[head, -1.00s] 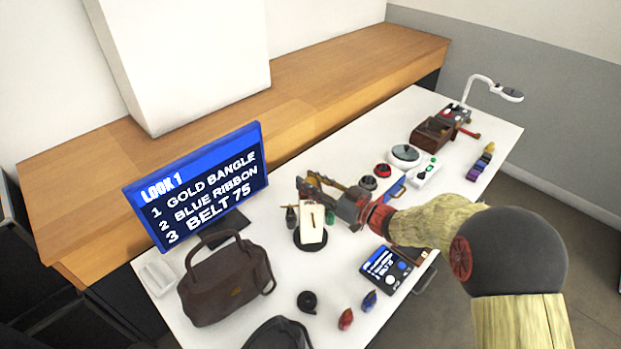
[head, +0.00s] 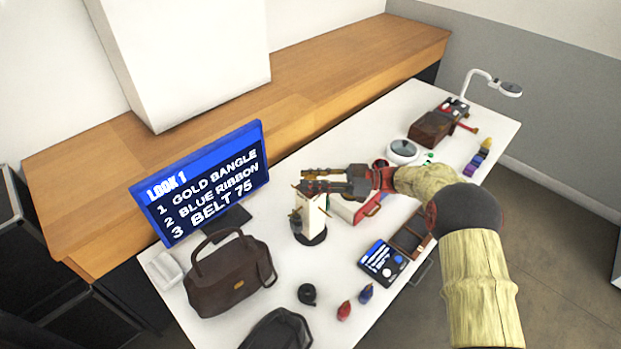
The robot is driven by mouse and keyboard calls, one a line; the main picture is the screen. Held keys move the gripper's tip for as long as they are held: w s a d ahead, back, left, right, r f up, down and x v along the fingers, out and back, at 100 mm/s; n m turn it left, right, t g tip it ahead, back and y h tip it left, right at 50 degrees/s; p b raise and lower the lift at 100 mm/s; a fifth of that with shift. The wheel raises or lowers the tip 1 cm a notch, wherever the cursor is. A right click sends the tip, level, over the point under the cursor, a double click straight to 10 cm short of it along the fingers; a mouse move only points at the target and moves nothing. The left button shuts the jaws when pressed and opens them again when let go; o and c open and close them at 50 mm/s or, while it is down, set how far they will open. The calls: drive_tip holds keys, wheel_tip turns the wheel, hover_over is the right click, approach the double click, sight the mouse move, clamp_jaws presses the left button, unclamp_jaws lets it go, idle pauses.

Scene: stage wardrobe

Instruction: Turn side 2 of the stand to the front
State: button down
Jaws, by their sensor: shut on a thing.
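The stand (head: 313,220) is a white upright block on a round black base (head: 313,238), near the middle of the table in the head view. My gripper (head: 308,184) is at the top of the stand, reaching in from the right, and is shut on it. The fingers and wrist cover the stand's top. A small dark item (head: 296,221) shows at the stand's left side. I cannot read any side number on the stand.
A screen (head: 203,185) listing a gold bangle, blue ribbon and belt 75 stands left. A brown handbag (head: 228,283) is in front of it. A red and white box (head: 352,209) lies close right of the stand. A dark panel (head: 384,262) is nearer the front edge.

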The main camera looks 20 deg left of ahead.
drive_tip(key=shift+r, duration=0.15)
drive_tip(key=c, duration=1.5)
unclamp_jaws()
drive_tip(key=shift+a, duration=0.1)
drive_tip(key=shift+o, duration=0.2)
drive_tip(key=v, duration=1.2)
drive_tip(key=shift+w, duration=0.15)
